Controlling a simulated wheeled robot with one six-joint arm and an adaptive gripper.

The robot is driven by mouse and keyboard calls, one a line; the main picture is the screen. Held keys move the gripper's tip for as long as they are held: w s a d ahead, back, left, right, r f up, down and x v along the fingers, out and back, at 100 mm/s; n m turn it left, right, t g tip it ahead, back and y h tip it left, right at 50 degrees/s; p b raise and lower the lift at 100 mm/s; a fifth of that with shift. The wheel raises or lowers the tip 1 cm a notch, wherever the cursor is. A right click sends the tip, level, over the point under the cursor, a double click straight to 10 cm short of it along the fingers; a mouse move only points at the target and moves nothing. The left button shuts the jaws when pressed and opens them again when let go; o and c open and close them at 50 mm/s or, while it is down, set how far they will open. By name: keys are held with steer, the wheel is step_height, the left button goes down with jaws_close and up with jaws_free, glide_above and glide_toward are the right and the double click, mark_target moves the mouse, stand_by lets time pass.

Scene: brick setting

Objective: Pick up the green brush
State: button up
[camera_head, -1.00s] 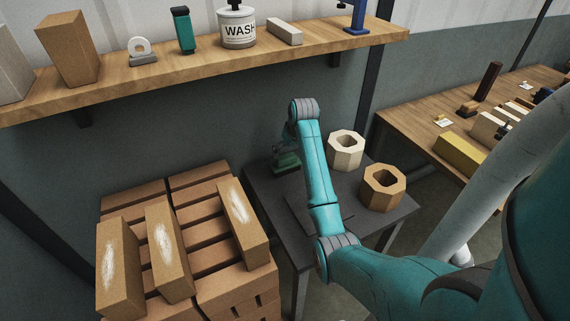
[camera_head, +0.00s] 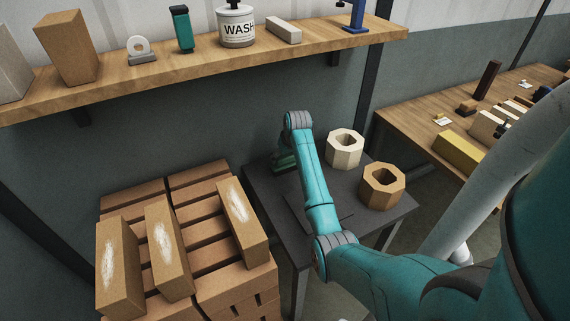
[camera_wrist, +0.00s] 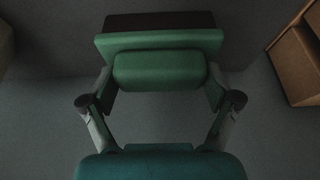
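The green brush (camera_wrist: 160,68) lies under my gripper (camera_wrist: 160,85) in the wrist view, with a rounded green handle, a wider green body and a dark strip along its far edge. My gripper's two fingers are spread wide, one at each end of the handle. I see no clear sign that they grip it; whether they touch it is hard to tell. In the head view the brush (camera_head: 283,161) shows partly on the dark grey table (camera_head: 265,190), beside the wall. My arm hides the rest of it and the fingers.
A cream octagonal block (camera_head: 345,149) and a tan one (camera_head: 382,187) stand on the table right of my arm. A brick stack (camera_head: 190,245) stands at left. The wooden shelf (camera_head: 200,75) hangs above, carrying several items. A wooden workbench (camera_head: 430,120) is at right.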

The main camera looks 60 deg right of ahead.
steer(key=c, duration=0.4)
steer(key=shift+o, duration=0.2)
step_height(320, 180, up, 10)
